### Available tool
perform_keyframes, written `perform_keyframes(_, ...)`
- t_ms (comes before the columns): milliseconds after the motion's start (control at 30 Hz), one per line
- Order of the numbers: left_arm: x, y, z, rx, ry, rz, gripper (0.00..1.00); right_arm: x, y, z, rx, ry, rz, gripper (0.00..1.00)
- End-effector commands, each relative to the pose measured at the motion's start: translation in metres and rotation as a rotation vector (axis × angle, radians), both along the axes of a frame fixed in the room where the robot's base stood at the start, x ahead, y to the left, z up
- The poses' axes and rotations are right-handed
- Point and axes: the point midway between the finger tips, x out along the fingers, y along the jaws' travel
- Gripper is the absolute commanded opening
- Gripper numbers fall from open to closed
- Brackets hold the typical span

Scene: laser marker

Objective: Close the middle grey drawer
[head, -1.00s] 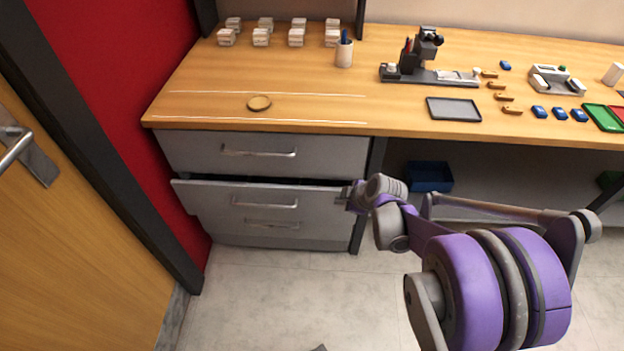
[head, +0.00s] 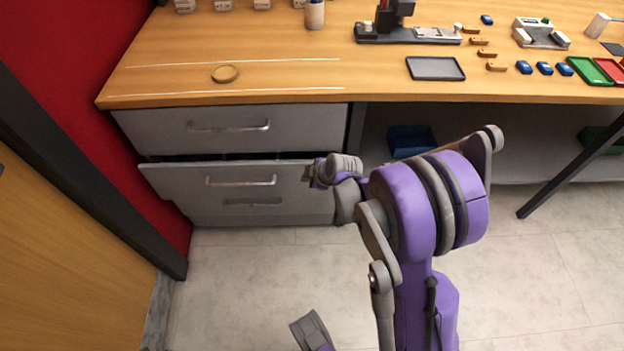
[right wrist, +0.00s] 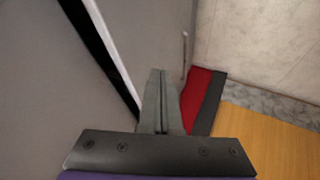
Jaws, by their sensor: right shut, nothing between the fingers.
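The middle grey drawer (head: 180,180) stands slightly open under the worktop. Its front sticks out beyond the top drawer, with a dark gap above it. Its bar handle (head: 241,181) is on the front. My right gripper (head: 309,172) is at the right end of this front; whether it touches cannot be told. In the right wrist view the fingers (right wrist: 157,75) are shut and empty, over the grey drawer front (right wrist: 150,35), beside the dark gap.
The top drawer (head: 170,130) is shut. A lower handle (head: 253,202) shows beneath the middle one. A red wall (head: 75,70) is close on the left. The worktop (head: 290,75) overhangs the drawers. A blue bin (head: 410,140) is under the table. The floor in front is clear.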

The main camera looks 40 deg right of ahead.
Motion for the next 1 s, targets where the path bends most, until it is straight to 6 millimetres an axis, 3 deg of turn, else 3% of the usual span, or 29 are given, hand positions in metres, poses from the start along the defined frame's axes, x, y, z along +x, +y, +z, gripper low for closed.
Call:
perform_keyframes(200,0.000,0.000,-0.003,0.000,0.001,0.000,0.00,0.021,-0.016,0.002,0.001,-0.001,-0.002,0.00)
perform_keyframes(667,0.000,0.000,-0.003,0.000,0.001,0.000,0.00,0.026,-0.019,0.003,0.000,-0.001,-0.001,0.00)
perform_keyframes(1000,0.000,0.000,0.002,0.000,-0.001,0.000,0.00,0.047,-0.033,0.003,0.000,-0.001,-0.001,0.00)
